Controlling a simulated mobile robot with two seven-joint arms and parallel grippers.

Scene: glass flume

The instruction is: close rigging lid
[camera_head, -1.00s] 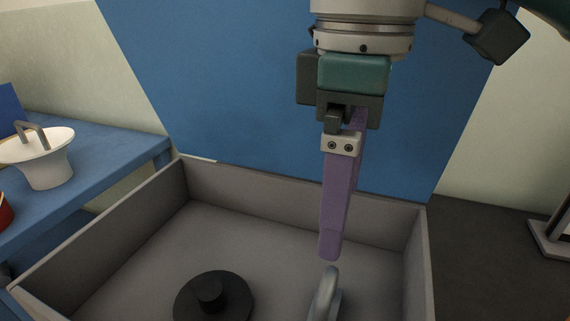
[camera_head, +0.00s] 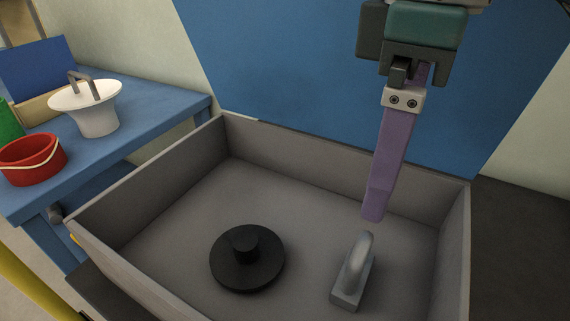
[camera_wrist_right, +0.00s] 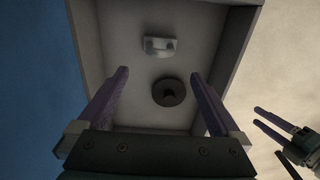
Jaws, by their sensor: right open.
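The grey open box (camera_head: 150,185) stands in front of me in the head view, its inside uncovered. A large blue panel (camera_head: 300,80) rises along its far wall; I cannot tell whether it is the lid. My right gripper (camera_head: 373,217) points down with purple fingers above the right part of the box. In the right wrist view (camera_wrist_right: 160,72) its fingers are wide apart with nothing between them. My left gripper (camera_wrist_right: 255,115) is at the right of the right wrist view, fingers apart and empty, outside the box; the head view does not show it.
Inside the box lie a black disc with a knob (camera_head: 247,258) and a grey metal loop on a block (camera_head: 353,272).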

